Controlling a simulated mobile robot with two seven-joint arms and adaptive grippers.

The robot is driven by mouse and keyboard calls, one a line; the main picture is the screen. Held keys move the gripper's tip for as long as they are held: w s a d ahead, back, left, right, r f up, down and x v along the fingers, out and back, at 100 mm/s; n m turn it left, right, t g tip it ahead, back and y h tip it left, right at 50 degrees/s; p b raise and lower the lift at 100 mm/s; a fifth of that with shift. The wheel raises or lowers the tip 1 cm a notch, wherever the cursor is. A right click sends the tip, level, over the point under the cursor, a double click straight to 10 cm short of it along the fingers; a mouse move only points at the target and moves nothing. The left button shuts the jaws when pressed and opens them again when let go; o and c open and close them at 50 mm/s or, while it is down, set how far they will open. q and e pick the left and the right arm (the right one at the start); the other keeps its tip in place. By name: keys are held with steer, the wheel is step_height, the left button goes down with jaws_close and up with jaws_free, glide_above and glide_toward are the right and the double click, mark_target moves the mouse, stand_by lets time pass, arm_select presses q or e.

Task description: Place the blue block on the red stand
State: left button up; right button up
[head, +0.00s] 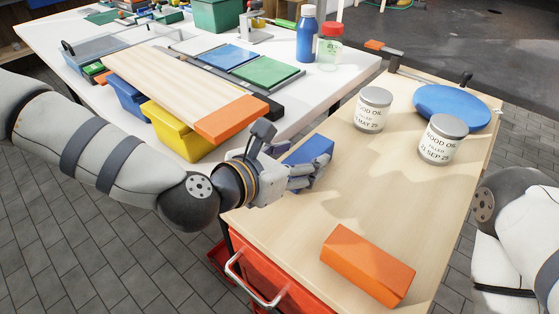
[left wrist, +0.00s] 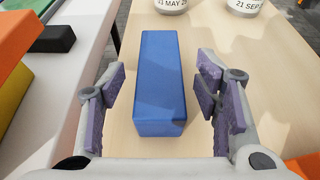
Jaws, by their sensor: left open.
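The blue block (head: 308,150) lies on the wooden workbench near its left edge. My left gripper (head: 303,172) is open at the block, partly hiding it in the head view. In the left wrist view, the blue block (left wrist: 160,75) lies lengthwise between the spread purple-padded fingers of the left gripper (left wrist: 161,80), with a gap on each side. An orange-red block (head: 368,264), the only stand-like red thing on this bench, lies at the near end with its top bare. My right gripper is out of view; only part of the right arm shows.
Two labelled wood-oil cans (head: 373,110) and a blue round disc (head: 452,107) stand at the bench's far end. A yellow bin (head: 180,135) and an orange-ended board (head: 230,119) are on the white table at left. The bench between blue and orange-red blocks is clear.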

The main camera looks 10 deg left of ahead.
arm_select(q)
steer(key=v, duration=0.4)
steer(key=p+v, duration=0.1)
steer(key=v, duration=0.2)
steer(key=shift+s+a+r, duration=0.15)
steer(key=shift+s+r, duration=0.05)
steer(key=shift+r, duration=0.15)
steer(key=shift+s+a, duration=0.3)
steer(key=shift+s, duration=0.15)
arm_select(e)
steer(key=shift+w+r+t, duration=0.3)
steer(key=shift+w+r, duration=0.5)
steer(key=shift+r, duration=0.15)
arm_select(q)
steer(key=shift+s+f, duration=0.1)
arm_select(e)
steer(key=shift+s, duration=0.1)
